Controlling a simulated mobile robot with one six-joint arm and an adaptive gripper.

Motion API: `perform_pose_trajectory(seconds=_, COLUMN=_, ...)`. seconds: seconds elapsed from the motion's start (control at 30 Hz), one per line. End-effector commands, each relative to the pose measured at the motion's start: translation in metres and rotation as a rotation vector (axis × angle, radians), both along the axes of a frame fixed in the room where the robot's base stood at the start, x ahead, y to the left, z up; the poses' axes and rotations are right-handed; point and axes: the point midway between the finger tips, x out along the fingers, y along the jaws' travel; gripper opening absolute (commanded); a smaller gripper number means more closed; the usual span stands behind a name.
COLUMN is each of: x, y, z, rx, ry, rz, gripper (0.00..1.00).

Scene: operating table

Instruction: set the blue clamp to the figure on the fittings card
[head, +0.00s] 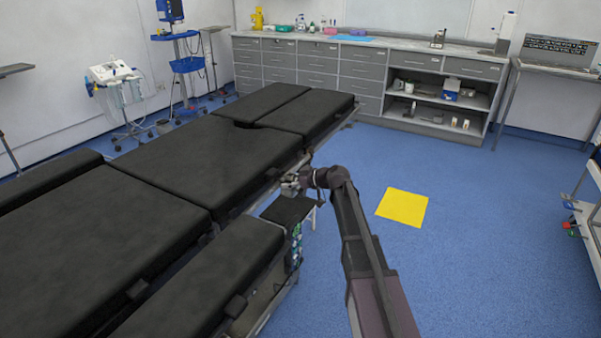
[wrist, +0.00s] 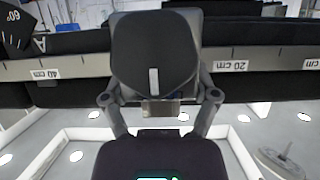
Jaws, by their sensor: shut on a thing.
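In the wrist view, my gripper (wrist: 160,104) is shut on a dark, rounded knob-like part (wrist: 152,52) with a short white line on its face. The part sits at the grey side rail (wrist: 275,64) of the operating table, between a label that seems to read 40 cm on the left and a 20 cm label on the right. No blue shows on it, so I cannot tell whether it is the blue clamp. In the head view my gripper (head: 291,183) is at the table's right edge, its fingers too small to make out. I see no readable fittings card.
A black dial part marked 60° (wrist: 13,28) is at the wrist view's upper left. The black-padded operating table (head: 185,155) fills the head view's left. A yellow square (head: 403,207) lies on open blue floor. Grey cabinets (head: 318,66) line the back; a trolley (head: 590,215) stands right.

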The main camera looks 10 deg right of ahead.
Motion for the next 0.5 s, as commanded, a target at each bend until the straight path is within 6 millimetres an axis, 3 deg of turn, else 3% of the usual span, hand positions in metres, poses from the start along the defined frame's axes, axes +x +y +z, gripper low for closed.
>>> perform_pose_trajectory(seconds=0.03, x=-0.017, y=0.010, z=0.000, rx=0.001, ry=0.000, rz=0.005, gripper=0.16)
perform_pose_trajectory(seconds=0.2, x=-0.043, y=0.030, z=0.000, rx=0.000, ry=0.000, rz=0.004, gripper=0.16)
perform_pose_trajectory(seconds=0.5, x=-0.058, y=0.044, z=0.000, rx=0.001, ry=0.001, rz=0.004, gripper=0.16)
